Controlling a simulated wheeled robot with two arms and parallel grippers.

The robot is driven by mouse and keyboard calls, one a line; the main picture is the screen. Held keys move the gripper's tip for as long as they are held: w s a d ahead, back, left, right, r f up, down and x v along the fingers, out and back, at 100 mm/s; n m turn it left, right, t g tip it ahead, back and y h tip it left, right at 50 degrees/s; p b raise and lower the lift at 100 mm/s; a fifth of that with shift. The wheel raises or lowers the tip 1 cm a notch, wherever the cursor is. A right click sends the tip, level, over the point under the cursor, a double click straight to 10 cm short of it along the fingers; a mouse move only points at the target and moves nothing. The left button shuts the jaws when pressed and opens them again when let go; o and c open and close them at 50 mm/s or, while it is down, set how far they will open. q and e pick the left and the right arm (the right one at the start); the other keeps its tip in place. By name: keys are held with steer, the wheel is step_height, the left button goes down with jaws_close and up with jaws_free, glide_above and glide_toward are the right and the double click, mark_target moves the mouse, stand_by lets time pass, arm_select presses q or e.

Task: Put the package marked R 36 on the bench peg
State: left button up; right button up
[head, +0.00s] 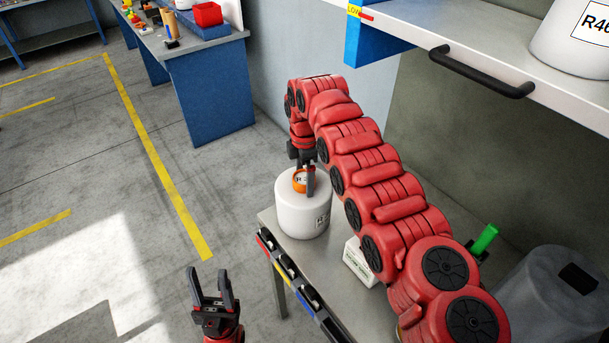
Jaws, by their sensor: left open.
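A white cylindrical package (303,218) stands upright at the far left end of the grey bench (330,258). An orange ring (298,183) with a tag starting with "R" shows at its top. Its dark side label is too small to read fully. My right gripper (308,186) points down at the top of this package, with one dark finger in front of the orange ring. The other finger is not clear, so I cannot tell whether it grips. No bench peg shows. My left gripper (212,283) is open and empty, pointing up over the floor left of the bench.
A small white box (358,262), a green object (484,240) and a grey bin (550,290) are at right. Floor at left is clear.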

steer(key=shift+w+r, duration=0.1)
step_height(320, 180, up, 4)
steer(key=shift+a+r+b, duration=0.1)
steer(key=shift+b, duration=0.95)
step_height(320, 180, up, 8)
steer(key=p, duration=0.6)
steer(key=shift+f, duration=0.2)
